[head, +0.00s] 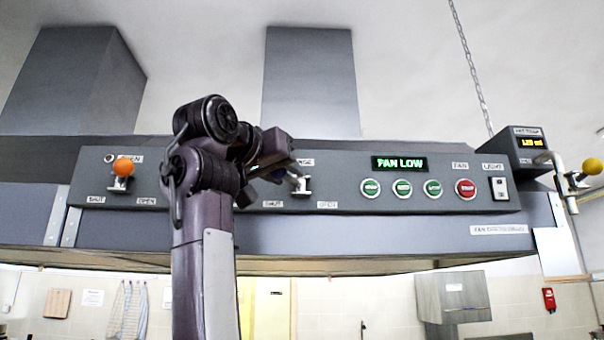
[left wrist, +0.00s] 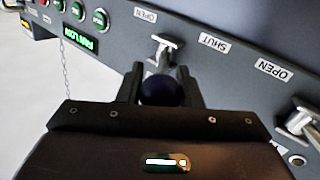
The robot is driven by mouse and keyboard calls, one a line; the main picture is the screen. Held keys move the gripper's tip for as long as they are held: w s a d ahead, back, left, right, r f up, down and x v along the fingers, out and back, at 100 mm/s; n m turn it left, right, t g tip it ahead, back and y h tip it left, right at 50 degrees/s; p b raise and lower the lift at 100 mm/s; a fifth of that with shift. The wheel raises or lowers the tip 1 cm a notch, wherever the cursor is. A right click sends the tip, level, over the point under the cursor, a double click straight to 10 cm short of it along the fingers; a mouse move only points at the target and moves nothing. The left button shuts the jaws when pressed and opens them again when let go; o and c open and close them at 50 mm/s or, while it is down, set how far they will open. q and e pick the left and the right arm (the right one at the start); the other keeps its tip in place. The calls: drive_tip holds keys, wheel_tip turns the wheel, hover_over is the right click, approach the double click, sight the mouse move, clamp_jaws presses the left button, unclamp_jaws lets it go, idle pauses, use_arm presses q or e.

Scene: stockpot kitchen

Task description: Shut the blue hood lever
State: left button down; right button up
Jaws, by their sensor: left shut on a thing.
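The blue hood lever is on the grey hood panel; its metal mount (head: 301,184) shows right of my left gripper (head: 277,172) in the head view. Only a sliver of its blue knob shows there, at the jaws. In the left wrist view, the dark blue knob (left wrist: 158,91) sits between the two fingers of my left gripper (left wrist: 160,84), which is shut on it. The metal lever (left wrist: 165,50) runs from the knob to the panel. In the head view the knob is left of the mount, on the side of its SHUT label (head: 272,204); its OPEN label (head: 327,205) is at right. My right gripper is not in view.
An orange-knobbed lever (head: 123,168) is left on the panel. Right are a green FAN LOW display (head: 399,163), several round buttons and a light switch (head: 499,188). A yellow-knobbed lever (head: 591,167) juts out at far right. A chain (head: 470,60) hangs above.

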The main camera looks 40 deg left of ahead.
use_arm(q)
drive_tip(key=shift+a+m+h, duration=0.25)
drive_tip(key=shift+m+h, duration=0.15)
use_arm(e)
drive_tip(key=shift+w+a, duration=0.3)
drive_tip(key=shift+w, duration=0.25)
use_arm(q)
drive_tip(key=c, duration=1.3)
unclamp_jaws()
drive_tip(key=shift+o, duration=1.3)
drive_tip(key=shift+a, duration=0.15)
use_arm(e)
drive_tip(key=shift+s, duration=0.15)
use_arm(q)
drive_tip(key=shift+w, duration=0.1)
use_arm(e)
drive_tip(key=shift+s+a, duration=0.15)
